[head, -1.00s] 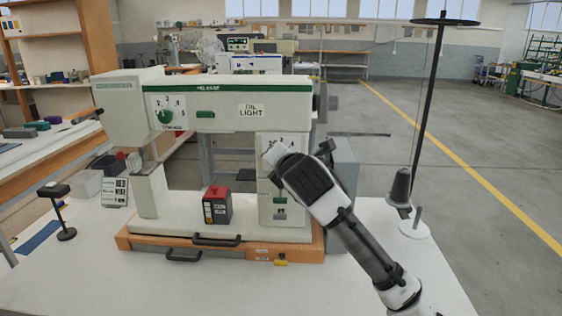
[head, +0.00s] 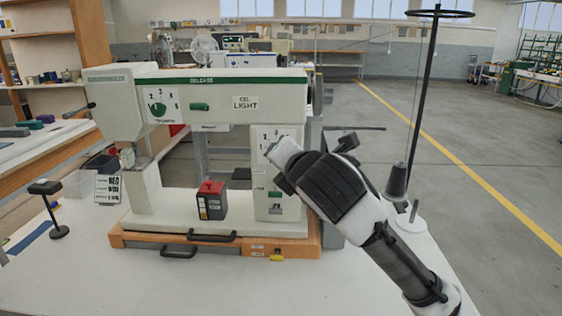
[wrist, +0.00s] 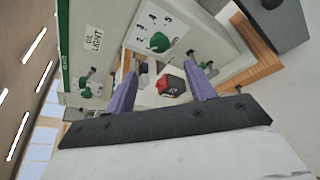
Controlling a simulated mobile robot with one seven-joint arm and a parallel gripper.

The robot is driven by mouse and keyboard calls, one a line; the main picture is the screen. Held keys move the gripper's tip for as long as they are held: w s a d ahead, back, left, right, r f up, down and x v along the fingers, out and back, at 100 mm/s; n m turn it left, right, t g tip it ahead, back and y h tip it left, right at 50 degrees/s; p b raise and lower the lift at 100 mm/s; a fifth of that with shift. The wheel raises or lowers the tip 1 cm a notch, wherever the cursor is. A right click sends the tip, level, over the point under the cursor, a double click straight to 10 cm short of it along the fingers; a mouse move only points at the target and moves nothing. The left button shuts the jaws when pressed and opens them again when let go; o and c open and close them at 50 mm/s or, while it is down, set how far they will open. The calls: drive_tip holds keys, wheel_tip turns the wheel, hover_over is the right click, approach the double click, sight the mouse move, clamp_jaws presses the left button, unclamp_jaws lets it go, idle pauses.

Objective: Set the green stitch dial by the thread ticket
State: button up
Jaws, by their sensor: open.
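The white and green press (head: 225,85) stands on the table. A dial plate (head: 266,133) with numbers sits on its right column; my arm covers its knob in the head view. In the wrist view its green knob (wrist: 160,42) shows on the numbered plate, beyond and above the gap between my fingers. My gripper (wrist: 161,90) is open and empty, its purple fingers apart from the knob. A second green dial (head: 157,109) is on the upper left of the press. A printed card (head: 108,188) leans at the left; its text is too small to read.
A red-topped dark box (head: 212,200) stands on the press base. A thread cone (head: 397,180) on a tall stand is right of my arm. A small black stand (head: 58,232) is at the left. The front of the table is clear.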

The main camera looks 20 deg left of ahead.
drive_tip(key=shift+v, duration=1.45)
